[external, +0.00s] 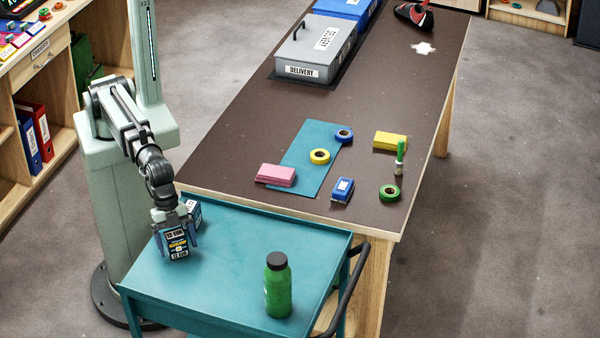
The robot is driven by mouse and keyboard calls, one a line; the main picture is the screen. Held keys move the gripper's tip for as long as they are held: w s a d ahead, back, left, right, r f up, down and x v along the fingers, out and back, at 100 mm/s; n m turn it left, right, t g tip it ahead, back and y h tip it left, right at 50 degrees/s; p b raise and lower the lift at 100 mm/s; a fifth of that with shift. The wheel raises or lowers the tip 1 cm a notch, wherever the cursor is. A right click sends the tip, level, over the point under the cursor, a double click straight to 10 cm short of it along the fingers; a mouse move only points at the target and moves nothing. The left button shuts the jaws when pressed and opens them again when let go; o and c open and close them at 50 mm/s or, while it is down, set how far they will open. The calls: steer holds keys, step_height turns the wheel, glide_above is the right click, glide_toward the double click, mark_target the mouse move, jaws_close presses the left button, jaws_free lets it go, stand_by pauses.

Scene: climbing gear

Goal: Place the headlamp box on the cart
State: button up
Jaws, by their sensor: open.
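A small dark box with orange and white print, which looks like the headlamp box (177,246), is at the left part of the teal cart (225,265). It appears to stand upright on the cart top, though its bottom contact is hard to make out. My gripper (176,235) points down right at the box, with its fingers on either side of it. The jaws are open; whether a finger touches the box cannot be told. A second small blue and white box (193,210) is just behind my gripper, partly hidden by it.
A green bottle (278,287) stands at the cart's front right. The dark table (240,150) adjoins the cart and holds a pink block (276,175), tape rolls, a blue box (342,190) and a grey delivery box (315,50). The cart's middle is clear.

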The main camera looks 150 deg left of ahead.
steer(key=v, duration=1.2)
steer(key=shift+r, duration=0.2)
